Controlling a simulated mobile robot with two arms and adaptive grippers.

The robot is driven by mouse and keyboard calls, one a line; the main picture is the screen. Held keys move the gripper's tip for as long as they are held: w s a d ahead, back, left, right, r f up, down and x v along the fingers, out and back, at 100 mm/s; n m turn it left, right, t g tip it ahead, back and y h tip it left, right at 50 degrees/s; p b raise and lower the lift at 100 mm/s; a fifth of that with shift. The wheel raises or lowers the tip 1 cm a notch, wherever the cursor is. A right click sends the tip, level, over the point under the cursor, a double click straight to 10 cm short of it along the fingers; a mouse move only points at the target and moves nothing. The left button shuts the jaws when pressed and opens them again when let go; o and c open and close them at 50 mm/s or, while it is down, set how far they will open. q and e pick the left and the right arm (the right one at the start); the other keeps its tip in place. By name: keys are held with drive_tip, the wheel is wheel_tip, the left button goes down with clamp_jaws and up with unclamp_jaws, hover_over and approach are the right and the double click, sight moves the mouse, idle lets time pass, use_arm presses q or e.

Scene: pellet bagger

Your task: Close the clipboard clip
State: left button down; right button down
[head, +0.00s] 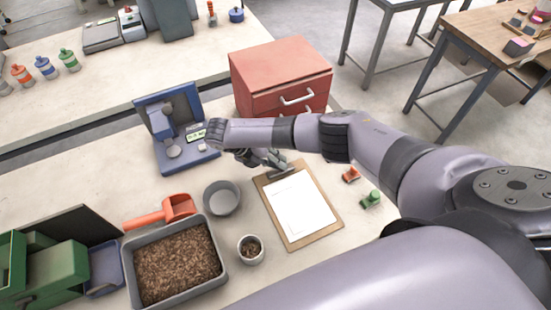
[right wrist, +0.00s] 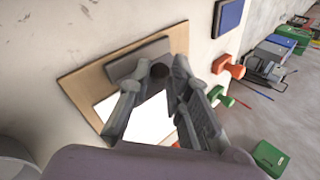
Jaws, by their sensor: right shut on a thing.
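The brown clipboard (head: 328,205) lies flat on the bench with a white sheet (head: 303,207) on it. Its grey clip (head: 283,173) sits at the far end of the board, and the clip also shows as a grey bar in the right wrist view (right wrist: 135,62). My right gripper (head: 272,157) reaches down over the clip from behind. In the right wrist view its fingers (right wrist: 157,82) close around a small dark part of the clip. Whether the clip is raised or down on the sheet, I cannot tell. My left gripper is not in view.
A blue scale-like device (head: 160,125) and a red drawer cabinet (head: 285,68) stand behind. A grey bowl (head: 221,198), a pellet cup (head: 250,250), and a pellet bin (head: 128,262) are left of the clipboard. Orange (head: 350,175) and green (head: 372,199) stamp-like pieces are at right.

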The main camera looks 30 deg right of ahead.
sight(283, 184)
drive_tip(key=t+p, duration=0.1)
drive_tip(key=s+t+p, duration=0.1)
drive_tip(key=p, duration=0.1)
drive_tip(key=shift+s+a+r+m, duration=0.1)
drive_tip(key=shift+r+m, duration=0.15)
drive_tip(key=shift+m, duration=0.15)
drive_tip(key=shift+s+f+t, duration=0.1)
drive_tip(key=shift+s+t, duration=0.05)
drive_tip(key=shift+t, duration=0.25)
drive_tip(key=s+m+t, duration=0.1)
drive_tip(key=t, duration=0.2)
drive_tip(key=shift+s+a+f+m+t+h, duration=0.1)
drive_tip(key=shift+s+f+m+t+h, duration=0.2)
drive_tip(key=shift+s+f+m+t, duration=0.1)
drive_tip(key=shift+s+f+m+t+h, duration=0.2)
drive_tip(key=shift+s+m+t, duration=0.1)
drive_tip(key=shift+t, duration=0.3)
drive_tip(key=shift+s+f+m+t+h, duration=0.15)
drive_tip(key=shift+m+t, duration=0.15)
drive_tip(key=shift+t, duration=0.3)
drive_tip(key=shift+s+f+m+t+h, duration=0.1)
drive_tip(key=shift+s+f+m+t, duration=0.15)
drive_tip(key=shift+t, duration=0.35)
drive_tip(key=shift+s, duration=0.1)
drive_tip(key=c, duration=1.5)
unclamp_jaws()
drive_tip(key=shift+f, duration=0.1)
drive_tip(key=shift+c, duration=0.2)
drive_tip(key=shift+o, duration=0.3)
